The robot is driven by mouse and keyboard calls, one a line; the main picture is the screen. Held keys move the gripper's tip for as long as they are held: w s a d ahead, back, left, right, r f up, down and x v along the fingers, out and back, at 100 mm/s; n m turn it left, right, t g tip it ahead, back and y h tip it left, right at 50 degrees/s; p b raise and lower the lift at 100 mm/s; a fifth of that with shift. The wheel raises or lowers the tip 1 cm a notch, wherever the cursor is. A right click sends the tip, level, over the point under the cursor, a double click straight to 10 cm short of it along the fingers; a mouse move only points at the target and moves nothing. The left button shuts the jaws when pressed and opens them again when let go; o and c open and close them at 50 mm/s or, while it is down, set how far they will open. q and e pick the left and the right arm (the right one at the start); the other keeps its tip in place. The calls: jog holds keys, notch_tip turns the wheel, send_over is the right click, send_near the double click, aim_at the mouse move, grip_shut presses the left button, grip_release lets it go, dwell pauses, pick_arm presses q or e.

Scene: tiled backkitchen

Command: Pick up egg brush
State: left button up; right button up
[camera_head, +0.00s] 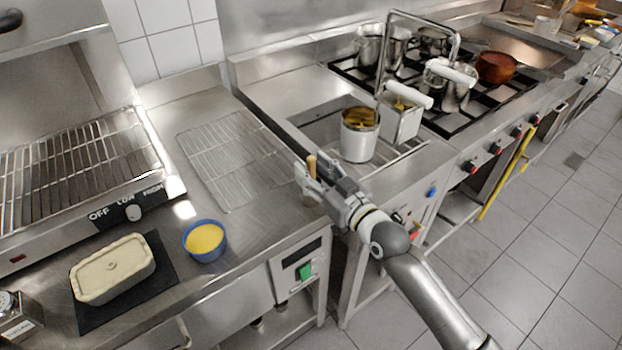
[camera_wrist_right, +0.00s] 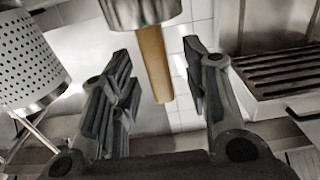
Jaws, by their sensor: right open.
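The egg brush shows as a light wooden handle (camera_head: 311,166) standing up at my right gripper (camera_head: 314,179), above the counter's right edge. In the right wrist view the wooden handle (camera_wrist_right: 154,65) lies between the two fingers of my right gripper (camera_wrist_right: 157,75). The fingers are open, with a gap to the handle on both sides. One end of the handle meets a metal cylinder (camera_wrist_right: 140,12) at the top of that view. The bristles are not visible. In the head view the fingers hide the brush's lower part. My left gripper is not in view.
A blue bowl (camera_head: 204,258) with yellow contents and a cream terrine (camera_head: 113,268) on a dark mat stand on the left counter. A wire rack (camera_head: 232,150) lies behind. A metal pot (camera_head: 359,146) and basket (camera_head: 401,122) stand right of the gripper, before the stove.

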jog(key=shift+w+a+f, duration=0.1)
jog(key=shift+w+a, duration=0.3)
jog(key=shift+w, duration=0.2)
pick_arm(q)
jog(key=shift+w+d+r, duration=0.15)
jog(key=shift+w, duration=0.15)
pick_arm(e)
jog(key=shift+c, duration=0.3)
grip_shut()
